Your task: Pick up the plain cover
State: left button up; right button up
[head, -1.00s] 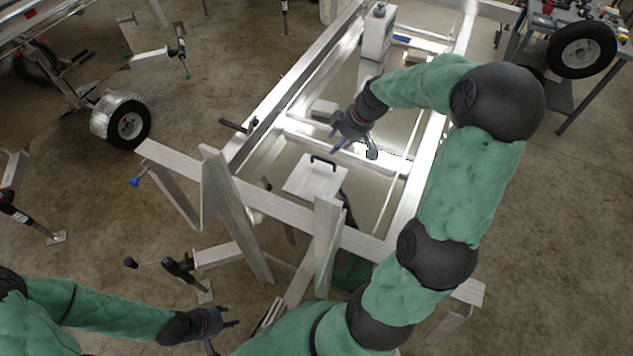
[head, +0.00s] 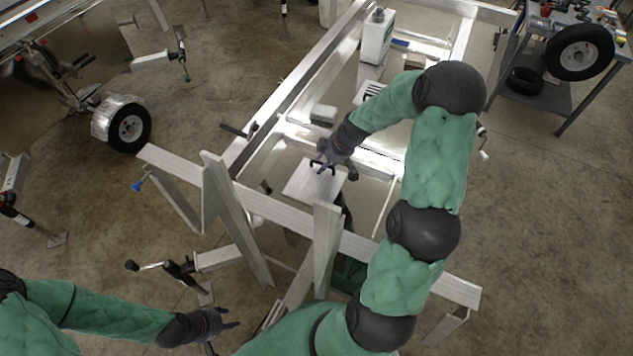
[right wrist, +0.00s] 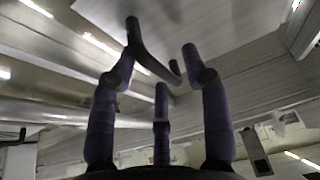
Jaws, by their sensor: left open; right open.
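The plain cover (head: 308,186), a flat pale plate with a black bar handle (head: 322,167), lies inside the aluminium trailer frame. In the right wrist view the cover (right wrist: 222,28) is above the fingers, its black handle (right wrist: 150,55) crossing in front of them. My right gripper (head: 326,160) is open at the handle, with fingers on either side of it; whether they touch it I cannot tell. The open fingers also show in the right wrist view (right wrist: 158,65). My left gripper (head: 230,322) is open and empty at the lower left, away from the cover.
A slotted cover (head: 370,91) lies farther back in the frame, near a white jug (head: 376,38). A grey block (head: 323,114) sits behind the plain cover. Upright frame posts (head: 326,235) stand in front of it. A workbench (head: 570,100) is at the right.

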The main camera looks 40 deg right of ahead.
grip_shut()
dwell(0.4)
